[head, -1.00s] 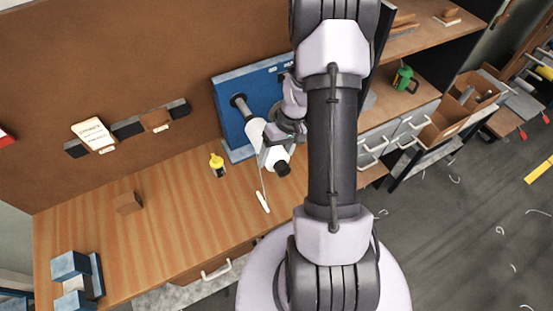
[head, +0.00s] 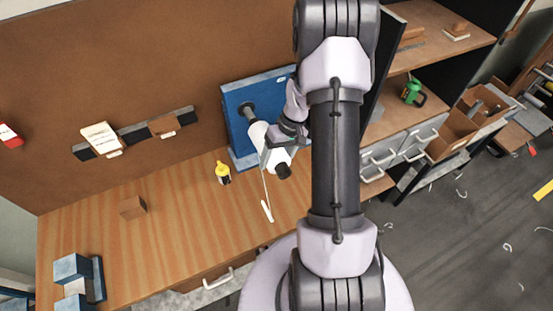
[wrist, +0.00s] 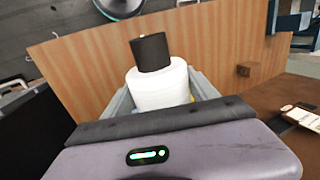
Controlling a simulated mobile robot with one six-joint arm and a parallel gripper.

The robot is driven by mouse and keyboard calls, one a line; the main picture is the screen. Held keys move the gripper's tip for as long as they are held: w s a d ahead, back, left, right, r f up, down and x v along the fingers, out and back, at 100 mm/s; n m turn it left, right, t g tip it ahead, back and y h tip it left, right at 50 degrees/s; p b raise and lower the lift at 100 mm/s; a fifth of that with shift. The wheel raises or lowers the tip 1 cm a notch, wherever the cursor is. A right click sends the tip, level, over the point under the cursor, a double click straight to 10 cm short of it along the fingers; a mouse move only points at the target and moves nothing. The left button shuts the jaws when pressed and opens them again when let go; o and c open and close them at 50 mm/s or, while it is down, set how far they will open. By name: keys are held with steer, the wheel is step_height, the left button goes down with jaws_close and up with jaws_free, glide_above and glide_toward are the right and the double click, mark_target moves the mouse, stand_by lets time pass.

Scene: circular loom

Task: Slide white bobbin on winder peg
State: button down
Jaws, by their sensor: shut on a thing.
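The white bobbin (head: 259,133) is held tilted in front of the blue winder panel (head: 236,131). My gripper (head: 273,148) is shut around the bobbin's middle. I cannot tell whether this is the peg's tip or part of the bobbin.
A white thread hangs to a small white piece (head: 267,211) on the wooden bench (head: 185,215). A brown block (head: 132,207) and blue stand (head: 80,275) lie further left.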

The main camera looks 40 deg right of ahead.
steer(key=shift+w, duration=0.1)
steer(key=shift+w+d, duration=0.2)
steer(key=shift+w, duration=0.6)
steer(key=shift+w+d, duration=0.15)
steer(key=shift+w, duration=0.6)
steer(key=shift+w+d, duration=0.2)
steer(key=shift+w, duration=0.6)
steer(key=shift+w+b, duration=0.15)
steer(key=shift+b, duration=0.35)
steer(key=shift+w+d, duration=0.1)
steer(key=shift+w, duration=0.05)
steer(key=shift+c, duration=0.8)
jaws_free()
steer(key=w+v, duration=0.1)
steer(key=v, duration=1.6)
steer(key=shift+s+r, duration=0.2)
steer(key=shift+s, duration=0.25)
